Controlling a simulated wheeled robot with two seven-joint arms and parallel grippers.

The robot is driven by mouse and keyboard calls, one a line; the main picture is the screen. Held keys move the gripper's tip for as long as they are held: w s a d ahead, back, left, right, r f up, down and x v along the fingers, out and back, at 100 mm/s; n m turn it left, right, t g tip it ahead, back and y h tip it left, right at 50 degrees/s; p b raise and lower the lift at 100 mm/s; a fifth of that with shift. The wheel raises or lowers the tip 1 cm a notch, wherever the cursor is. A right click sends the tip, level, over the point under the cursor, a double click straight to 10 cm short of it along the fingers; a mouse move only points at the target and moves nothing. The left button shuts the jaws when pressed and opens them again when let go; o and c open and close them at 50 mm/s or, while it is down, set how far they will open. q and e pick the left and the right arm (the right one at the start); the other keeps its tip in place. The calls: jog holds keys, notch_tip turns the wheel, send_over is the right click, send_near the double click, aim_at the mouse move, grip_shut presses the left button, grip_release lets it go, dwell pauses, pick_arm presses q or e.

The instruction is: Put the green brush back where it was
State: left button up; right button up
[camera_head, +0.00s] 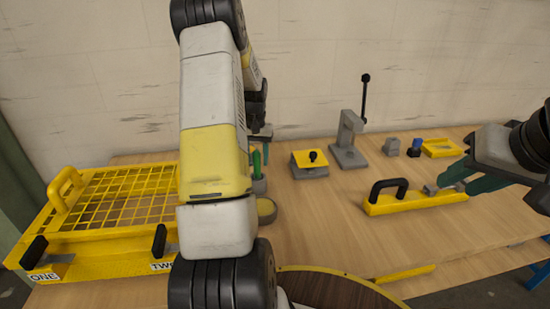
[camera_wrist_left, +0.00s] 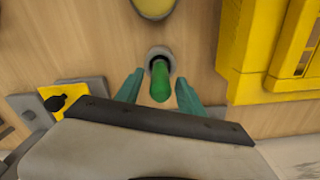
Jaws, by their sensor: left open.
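The green brush (camera_head: 257,164) stands upright in a small grey round holder (camera_head: 259,185) on the table, partly hidden behind my left arm. In the left wrist view the brush (camera_wrist_left: 160,82) shows end-on, with the holder's rim (camera_wrist_left: 159,52) around it. My left gripper (camera_wrist_left: 159,84) is open, its teal fingers on either side of the brush with gaps between; I see no contact. In the head view this gripper is mostly hidden by its arm. My right gripper (camera_head: 469,178) is at the right, close to the grey end of a yellow bar; whether its jaws grip anything is unclear.
A yellow mesh guard (camera_head: 110,232) labelled ONE and TWO stands at left. A yellow round pot (camera_head: 266,209) is in front of the holder. A yellow-topped block (camera_head: 310,163), a lever press (camera_head: 348,145) and the black-handled yellow bar (camera_head: 410,205) stand to the right.

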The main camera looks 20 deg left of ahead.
pick_arm(q)
notch_tip(320, 180, up, 7)
jog(key=s+d+r+t, duration=0.2)
jog(key=s+d+r, duration=0.2)
jog(key=d+r, duration=0.45)
jog(key=s+d+r+m+t, duration=0.1)
jog(key=s+d+r, duration=0.2)
jog(key=s, duration=0.4)
jog(key=s+d+r+m+t+h, duration=0.1)
jog(key=s+d+r, duration=0.2)
jog(key=s+d, duration=0.2)
jog(key=s+d+r+m+t+h, duration=0.1)
jog(key=s+d+r+t, duration=0.1)
jog(key=s+d, duration=0.3)
jog(key=s+r, duration=0.1)
jog(key=s, duration=0.3)
jog(key=shift+s, duration=0.4)
